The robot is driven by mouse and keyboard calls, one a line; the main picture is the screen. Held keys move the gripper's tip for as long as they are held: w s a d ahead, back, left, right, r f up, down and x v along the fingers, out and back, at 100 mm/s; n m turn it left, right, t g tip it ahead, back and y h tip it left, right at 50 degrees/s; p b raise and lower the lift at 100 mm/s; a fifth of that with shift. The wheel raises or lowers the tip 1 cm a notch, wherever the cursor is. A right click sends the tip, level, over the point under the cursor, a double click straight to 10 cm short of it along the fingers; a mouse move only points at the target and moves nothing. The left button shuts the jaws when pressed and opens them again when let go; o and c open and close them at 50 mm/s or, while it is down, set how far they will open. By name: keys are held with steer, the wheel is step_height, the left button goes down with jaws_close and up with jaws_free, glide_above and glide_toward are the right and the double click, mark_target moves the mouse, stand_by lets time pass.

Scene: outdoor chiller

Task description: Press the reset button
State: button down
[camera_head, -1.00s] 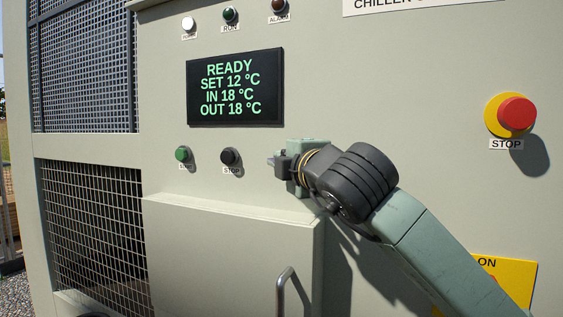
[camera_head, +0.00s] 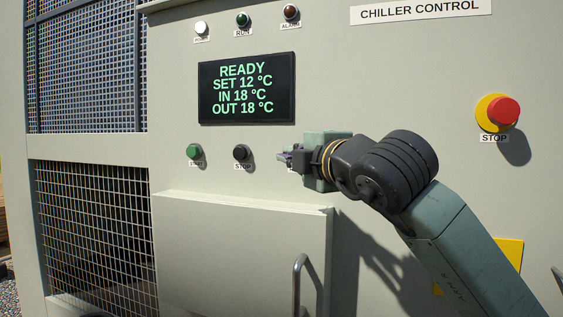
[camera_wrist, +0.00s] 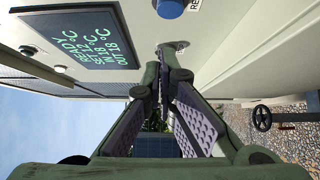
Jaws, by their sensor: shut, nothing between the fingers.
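In the wrist view, the blue reset button (camera_wrist: 170,8) sits at the top edge on the grey panel, with part of a label beginning "RE" beside it. In the head view the button is hidden behind my gripper; only a bit of a white label shows below. My gripper (camera_head: 281,156) is in front of the panel, just right of the black STOP button (camera_head: 241,153), with its fingers pointing left. In the wrist view the fingers (camera_wrist: 165,62) are shut with nothing between them. The blue button lies off to the side of the fingertips, apart from them.
A green button (camera_head: 194,152) is left of the black one. The display (camera_head: 247,88) reads READY, SET 12, IN 18, OUT 18. A red emergency stop (camera_head: 503,111) is at right. A box cover (camera_head: 240,250) juts out below the buttons, with a handle (camera_head: 298,285).

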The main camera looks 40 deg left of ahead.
steer(key=b+v, duration=0.1)
steer(key=v, duration=0.5)
steer(key=shift+d+f+b, duration=0.2)
steer(key=shift+d+b, duration=0.1)
steer(key=shift+d, duration=0.15)
steer(key=shift+w, duration=0.15)
